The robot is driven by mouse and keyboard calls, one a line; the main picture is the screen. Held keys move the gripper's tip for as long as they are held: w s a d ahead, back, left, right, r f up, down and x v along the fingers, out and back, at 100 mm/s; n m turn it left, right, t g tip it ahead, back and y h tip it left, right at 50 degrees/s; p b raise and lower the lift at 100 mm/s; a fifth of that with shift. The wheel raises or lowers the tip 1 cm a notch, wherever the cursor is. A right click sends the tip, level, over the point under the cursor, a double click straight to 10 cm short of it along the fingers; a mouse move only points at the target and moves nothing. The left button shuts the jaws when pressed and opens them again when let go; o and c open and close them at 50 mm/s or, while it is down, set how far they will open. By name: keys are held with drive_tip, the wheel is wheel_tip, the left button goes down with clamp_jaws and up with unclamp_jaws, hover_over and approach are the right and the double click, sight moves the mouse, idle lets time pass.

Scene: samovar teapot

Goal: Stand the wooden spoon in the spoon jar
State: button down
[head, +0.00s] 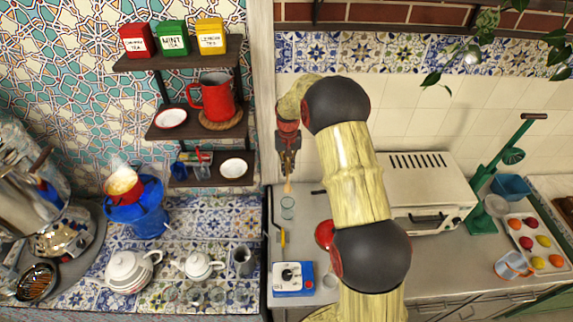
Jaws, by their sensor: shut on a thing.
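My gripper (287,172) points down over the counter, left of my bent arm. It is shut on the wooden spoon (288,187), and only a short pale length of it shows below the fingers. A small greenish glass jar (288,209), apparently the spoon jar, stands on the counter just below the spoon in the picture. The spoon's lower end appears near the jar's rim; I cannot tell whether it is above or inside it.
A yellow-handled utensil (283,238) lies below the jar, with a blue scale (293,278) nearer. A red round item (325,234) sits partly behind my arm. A toaster oven (425,190) stands right. Teapots (128,270) and shelves (205,178) are left.

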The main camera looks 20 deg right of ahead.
sight(288, 184)
drive_tip(key=shift+f+b, duration=0.9)
drive_tip(key=shift+f, duration=1.65)
drive_tip(key=shift+f+b, duration=2.25)
drive_tip(key=shift+f, duration=1.4)
drive_tip(key=c, duration=1.8)
unclamp_jaws()
drive_tip(key=shift+c, duration=0.2)
wheel_tip(288, 184, up, 12)
